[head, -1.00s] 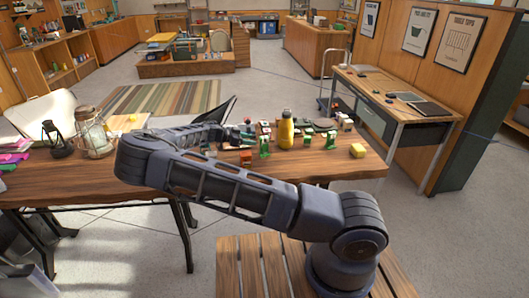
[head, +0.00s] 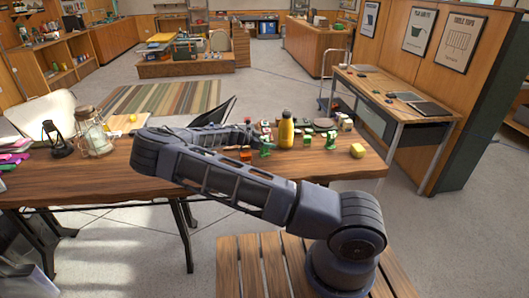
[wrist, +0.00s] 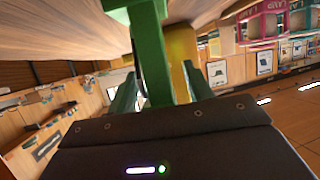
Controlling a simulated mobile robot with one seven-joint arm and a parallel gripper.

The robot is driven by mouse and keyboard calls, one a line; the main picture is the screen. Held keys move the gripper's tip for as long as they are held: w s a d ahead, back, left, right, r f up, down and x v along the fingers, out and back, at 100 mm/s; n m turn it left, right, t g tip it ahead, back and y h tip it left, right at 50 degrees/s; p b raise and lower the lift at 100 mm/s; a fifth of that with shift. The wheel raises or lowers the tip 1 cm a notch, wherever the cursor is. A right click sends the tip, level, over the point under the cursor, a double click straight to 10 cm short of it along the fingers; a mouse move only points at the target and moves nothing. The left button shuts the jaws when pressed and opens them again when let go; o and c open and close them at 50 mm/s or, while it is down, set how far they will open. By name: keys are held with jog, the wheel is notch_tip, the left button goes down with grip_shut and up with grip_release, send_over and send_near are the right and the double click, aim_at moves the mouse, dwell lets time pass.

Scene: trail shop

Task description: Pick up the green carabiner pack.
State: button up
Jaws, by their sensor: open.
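The green carabiner pack (head: 266,149) stands near the front of the wooden table, just left of a yellow bottle (head: 286,131). In the wrist view, which is upside down, the green pack (wrist: 150,45) is large and close, in line with the space between the two fingers. My gripper (wrist: 161,82) is open, with a finger on each side of the pack. I cannot tell whether either finger touches it. In the head view, my arm hides part of the gripper. The yellow bottle (wrist: 182,55) shows right behind the pack in the wrist view.
The wooden table (head: 325,168) holds several small packs behind and around the green one. An orange block (head: 245,155) is close on the left, and a yellow block (head: 357,150) sits to the right. A glass lantern (head: 95,137) stands far left. The table's front right is bare.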

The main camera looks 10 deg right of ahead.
grip_shut()
notch_tip(320, 180, up, 20)
dwell(0.8)
